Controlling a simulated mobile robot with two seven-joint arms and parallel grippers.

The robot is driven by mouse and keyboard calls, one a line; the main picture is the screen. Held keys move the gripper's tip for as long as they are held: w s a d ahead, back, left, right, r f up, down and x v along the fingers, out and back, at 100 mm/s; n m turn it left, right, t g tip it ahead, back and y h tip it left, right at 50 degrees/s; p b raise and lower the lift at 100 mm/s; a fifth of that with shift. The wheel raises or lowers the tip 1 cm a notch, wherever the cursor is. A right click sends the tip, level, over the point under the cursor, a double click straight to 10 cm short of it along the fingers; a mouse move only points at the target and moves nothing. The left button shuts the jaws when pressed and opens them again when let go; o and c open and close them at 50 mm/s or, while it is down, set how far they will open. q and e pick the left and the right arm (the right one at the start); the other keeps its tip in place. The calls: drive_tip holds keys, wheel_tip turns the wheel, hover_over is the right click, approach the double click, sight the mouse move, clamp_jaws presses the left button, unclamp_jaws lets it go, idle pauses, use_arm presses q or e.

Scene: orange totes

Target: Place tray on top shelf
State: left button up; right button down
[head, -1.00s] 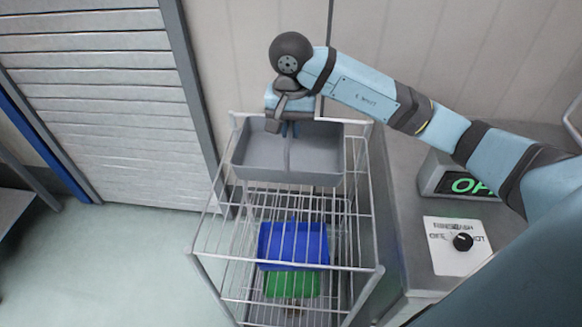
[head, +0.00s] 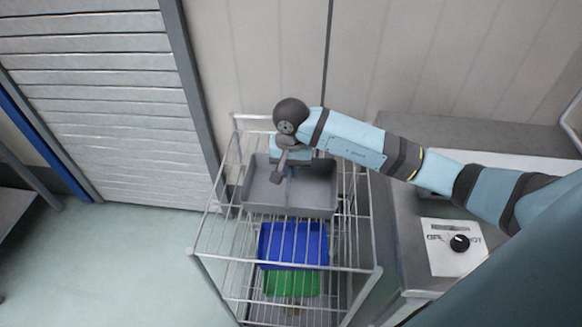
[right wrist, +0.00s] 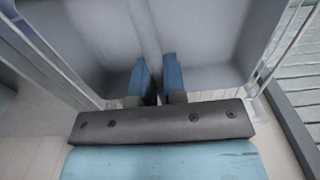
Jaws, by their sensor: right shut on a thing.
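A grey two-compartment tray (head: 262,190) is held level at the top of a white wire rack (head: 378,268), toward its back half. It also shows in the right wrist view (right wrist: 90,35). My right gripper (head: 291,172) points down over the tray's far side, with its fingers either side of the central divider and shut on it. In the right wrist view its two blue fingers (right wrist: 156,75) straddle the divider. I cannot tell whether the tray's underside touches the top shelf's wires. My left gripper is not in view.
A blue tray (head: 293,243) and a green tray (head: 292,283) sit on lower rack levels. A wall is behind and a slatted shutter (head: 110,100) is at left.

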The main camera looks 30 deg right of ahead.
drive_tip(key=shift+f, duration=0.1)
drive_tip(key=shift+f, duration=0.1)
drive_tip(key=c, duration=1.2)
unclamp_jaws()
drive_tip(key=shift+r, duration=0.35)
wheel_tip(320, 180, up, 12)
drive_tip(key=shift+f+b, duration=0.15)
drive_tip(key=shift+b, duration=0.9)
